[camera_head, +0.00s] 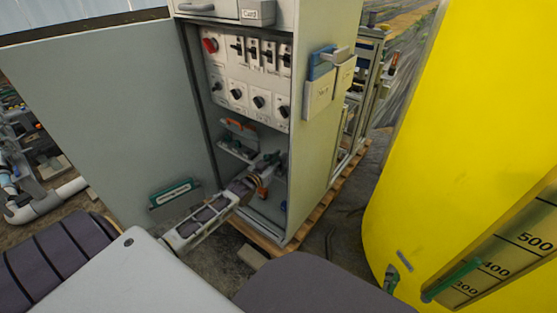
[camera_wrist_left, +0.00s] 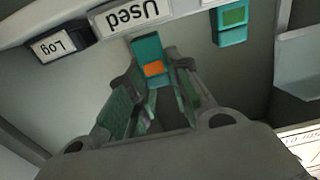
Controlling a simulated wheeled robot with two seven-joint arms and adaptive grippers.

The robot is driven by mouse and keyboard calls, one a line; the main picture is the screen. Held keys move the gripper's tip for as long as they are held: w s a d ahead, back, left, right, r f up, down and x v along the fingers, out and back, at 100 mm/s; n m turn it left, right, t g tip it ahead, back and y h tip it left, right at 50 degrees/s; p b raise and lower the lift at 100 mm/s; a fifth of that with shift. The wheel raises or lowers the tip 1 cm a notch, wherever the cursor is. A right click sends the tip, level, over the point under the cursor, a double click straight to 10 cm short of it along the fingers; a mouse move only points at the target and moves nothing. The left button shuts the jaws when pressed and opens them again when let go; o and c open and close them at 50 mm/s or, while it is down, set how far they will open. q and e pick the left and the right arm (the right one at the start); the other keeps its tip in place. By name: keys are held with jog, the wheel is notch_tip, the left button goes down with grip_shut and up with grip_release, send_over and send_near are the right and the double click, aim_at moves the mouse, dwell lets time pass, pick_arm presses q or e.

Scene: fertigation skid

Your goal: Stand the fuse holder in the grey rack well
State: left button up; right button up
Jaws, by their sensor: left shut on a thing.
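The fuse holder (camera_wrist_left: 148,48) is a teal block with an orange patch, seen in the left wrist view. My left gripper (camera_wrist_left: 155,72) is shut on it, with a finger on either side. In the head view my left arm reaches into the open cabinet, and the left gripper (camera_head: 268,162) is small there, near the lower shelf; I cannot make out the holder in it. A grey edge with a "Used" label (camera_wrist_left: 131,14) lies just beyond the holder. I cannot tell the grey rack well apart for certain. My right gripper is not in view.
The cabinet (camera_head: 312,165) has its door (camera_head: 105,110) open to the left. Switches and knobs (camera_head: 252,75) sit above the shelf. In the wrist view a "Log" label (camera_wrist_left: 57,44) and another teal block (camera_wrist_left: 231,22) are nearby. A yellow tank (camera_head: 455,140) stands at the right.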

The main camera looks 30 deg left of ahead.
pick_arm(q)
jog(key=shift+f+b, duration=0.4)
jog(key=shift+f, duration=0.55)
dwell(0.8)
jog(key=o, duration=1)
jog(key=shift+c, duration=0.2)
jog(key=shift+s, duration=0.15)
jog(key=s, duration=1.1)
jog(key=shift+s+a, duration=0.3)
jog(key=shift+a, duration=0.15)
dwell(0.8)
